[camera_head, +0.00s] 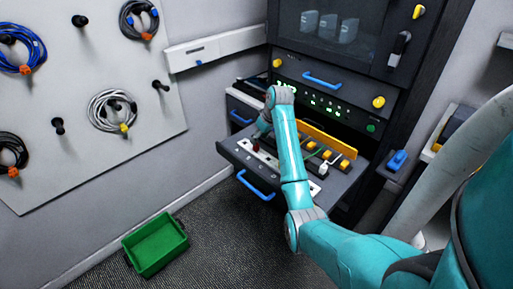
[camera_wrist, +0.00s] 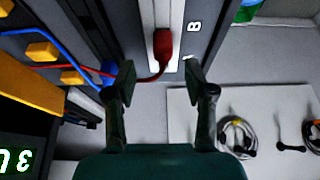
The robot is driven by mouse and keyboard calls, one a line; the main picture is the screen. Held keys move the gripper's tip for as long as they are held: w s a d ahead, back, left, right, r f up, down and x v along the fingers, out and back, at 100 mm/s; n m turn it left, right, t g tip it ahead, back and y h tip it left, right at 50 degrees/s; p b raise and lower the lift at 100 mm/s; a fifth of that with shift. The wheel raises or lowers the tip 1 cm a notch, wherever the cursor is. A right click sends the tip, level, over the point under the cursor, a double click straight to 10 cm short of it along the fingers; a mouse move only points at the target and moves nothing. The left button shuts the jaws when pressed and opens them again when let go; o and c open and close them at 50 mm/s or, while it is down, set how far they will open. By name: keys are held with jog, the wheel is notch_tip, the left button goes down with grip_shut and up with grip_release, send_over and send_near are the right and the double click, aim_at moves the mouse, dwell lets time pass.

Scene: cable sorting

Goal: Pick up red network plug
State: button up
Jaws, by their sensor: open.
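The red network plug (camera_wrist: 163,48) sits on a white strip with a letter B beside it in the wrist view. A red cable runs from its lower end toward the left. My gripper (camera_wrist: 158,80) is open and empty, with its two fingers on either side of the red cable's line and below the plug in the picture. In the head view the plug shows as a small red spot (camera_head: 256,147) on the pulled-out drawer (camera_head: 235,158), by the end of my arm. The gripper's fingers are hard to make out there.
Yellow connectors (camera_wrist: 42,50) and a blue cable (camera_wrist: 50,42) lie beside the strip. A yellow-orange bar (camera_head: 328,141) runs along the drawer's back. A green bin (camera_head: 155,245) stands on the floor. Coiled cables (camera_head: 111,110) hang on the wall board (camera_head: 75,165).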

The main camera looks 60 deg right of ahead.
aim_at(256, 148)
jog(key=shift+a+x, duration=0.1)
jog(key=shift+x, duration=1.25)
jog(key=shift+a+x, duration=0.15)
jog(key=shift+x, duration=1.2)
jog(key=shift+c, duration=0.2)
grip_shut()
